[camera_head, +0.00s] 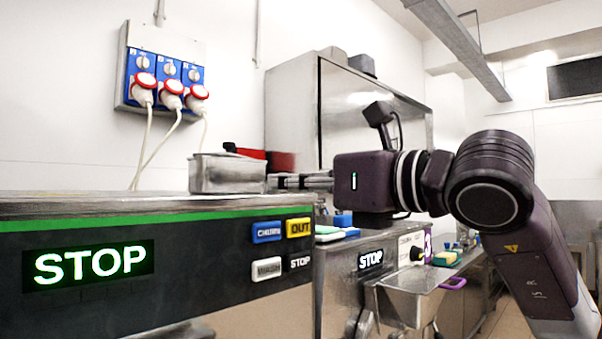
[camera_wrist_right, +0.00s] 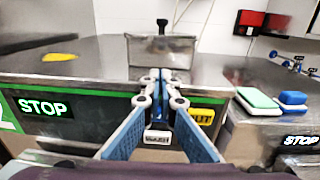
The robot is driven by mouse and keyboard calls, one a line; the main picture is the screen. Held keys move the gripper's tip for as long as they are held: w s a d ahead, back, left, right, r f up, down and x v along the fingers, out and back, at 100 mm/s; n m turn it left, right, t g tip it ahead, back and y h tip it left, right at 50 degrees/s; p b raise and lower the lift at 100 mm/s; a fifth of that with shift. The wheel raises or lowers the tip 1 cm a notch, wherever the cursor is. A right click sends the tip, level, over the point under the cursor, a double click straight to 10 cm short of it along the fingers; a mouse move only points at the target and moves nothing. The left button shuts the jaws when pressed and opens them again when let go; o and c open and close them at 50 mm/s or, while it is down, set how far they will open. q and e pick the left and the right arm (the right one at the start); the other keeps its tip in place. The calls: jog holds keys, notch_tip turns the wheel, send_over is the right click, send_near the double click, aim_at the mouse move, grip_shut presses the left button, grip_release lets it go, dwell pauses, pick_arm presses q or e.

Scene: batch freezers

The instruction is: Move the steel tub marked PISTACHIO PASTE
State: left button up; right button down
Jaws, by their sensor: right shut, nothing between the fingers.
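A steel tub (camera_head: 226,174) stands on top of the near freezer (camera_head: 130,204), close to its right end. In the right wrist view the tub (camera_wrist_right: 147,50) is straight ahead, with a dark knob or handle above its rim. I cannot read any marking on it. My right gripper (camera_head: 274,182) comes in from the right, level with the tub, its fingertips at or very near the tub's right side. In the right wrist view the fingers (camera_wrist_right: 162,76) are together and empty, in front of the tub. I cannot tell whether they touch it. My left gripper is not in view.
A yellow item (camera_wrist_right: 60,57) lies on the steel top to the left. A green-and-white sponge (camera_wrist_right: 258,101) and a blue one (camera_wrist_right: 292,99) lie on the neighbouring machine at the right. A red box (camera_head: 280,161) is behind the tub. Sockets (camera_head: 168,75) hang on the wall.

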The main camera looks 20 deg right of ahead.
aim_at(239, 184)
jog(key=p+x, duration=0.2)
jog(key=x, duration=0.5)
jog(key=shift+w+a+p, duration=0.2)
jog(key=shift+w+p, duration=0.2)
jog(key=shift+w+f, duration=0.1)
jog(key=shift+w, duration=0.1)
jog(key=shift+w+a+b, duration=0.25)
jog(key=shift+w+b, duration=0.05)
jog(key=b+x, duration=0.1)
jog(key=x, duration=0.4)
jog(key=shift+w+a, duration=0.1)
jog(key=shift+w, duration=0.1)
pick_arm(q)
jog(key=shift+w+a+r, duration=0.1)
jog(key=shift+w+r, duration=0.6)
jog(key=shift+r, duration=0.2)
pick_arm(e)
jog(key=shift+s, duration=0.15)
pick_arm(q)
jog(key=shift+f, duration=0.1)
pick_arm(e)
jog(key=shift+d, duration=0.25)
